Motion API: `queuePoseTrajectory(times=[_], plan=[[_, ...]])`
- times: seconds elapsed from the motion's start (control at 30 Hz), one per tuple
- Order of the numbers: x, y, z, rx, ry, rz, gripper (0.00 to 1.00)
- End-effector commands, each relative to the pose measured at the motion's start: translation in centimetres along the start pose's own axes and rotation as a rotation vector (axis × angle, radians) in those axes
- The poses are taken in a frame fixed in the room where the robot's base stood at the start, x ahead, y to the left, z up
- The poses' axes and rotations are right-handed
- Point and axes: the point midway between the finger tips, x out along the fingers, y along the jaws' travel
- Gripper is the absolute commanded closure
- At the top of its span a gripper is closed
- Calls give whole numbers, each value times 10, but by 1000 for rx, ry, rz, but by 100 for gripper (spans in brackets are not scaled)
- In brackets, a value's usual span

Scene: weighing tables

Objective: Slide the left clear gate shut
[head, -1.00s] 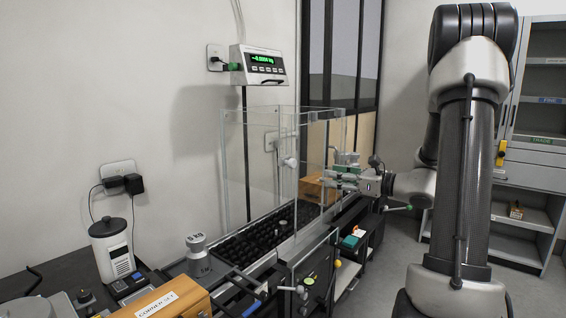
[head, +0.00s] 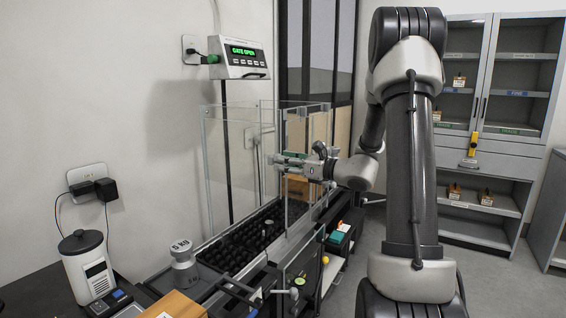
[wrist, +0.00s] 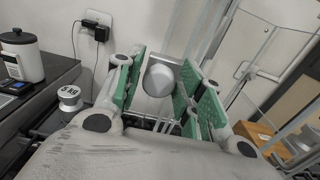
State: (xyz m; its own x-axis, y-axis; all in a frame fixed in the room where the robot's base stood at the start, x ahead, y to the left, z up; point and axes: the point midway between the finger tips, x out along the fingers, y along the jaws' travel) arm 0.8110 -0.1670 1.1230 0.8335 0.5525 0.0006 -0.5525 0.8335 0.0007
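The clear gate (head: 296,128) is a transparent pane on the front of the glass enclosure, with a pale round knob (wrist: 160,80). My gripper (head: 282,160) has reached the knob from the right. In the wrist view the green finger pads of my gripper (wrist: 157,92) stand apart, with the knob between them. I cannot tell whether any pad touches it. In the head view the fingers hide most of the knob. The display (head: 243,50) reads "GATE OPEN".
A 5 KG steel weight (head: 184,268) stands left of the enclosure, near a white canister (head: 88,265) and a wooden box (head: 175,306). A black roller bed (head: 250,235) runs through the enclosure. Shelves (head: 485,215) stand at the right, with clear floor before them.

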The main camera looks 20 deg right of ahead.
Motion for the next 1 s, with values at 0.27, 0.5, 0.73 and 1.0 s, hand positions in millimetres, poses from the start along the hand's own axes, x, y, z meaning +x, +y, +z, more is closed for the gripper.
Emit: queuePoseTrajectory(times=[0.27,0.5,0.73,1.0], plan=[[10,0,0,0,1,0,62],[10,0,0,0,1,0,85],[10,0,0,0,1,0,100],[9,0,-25,6,2,0,100]])
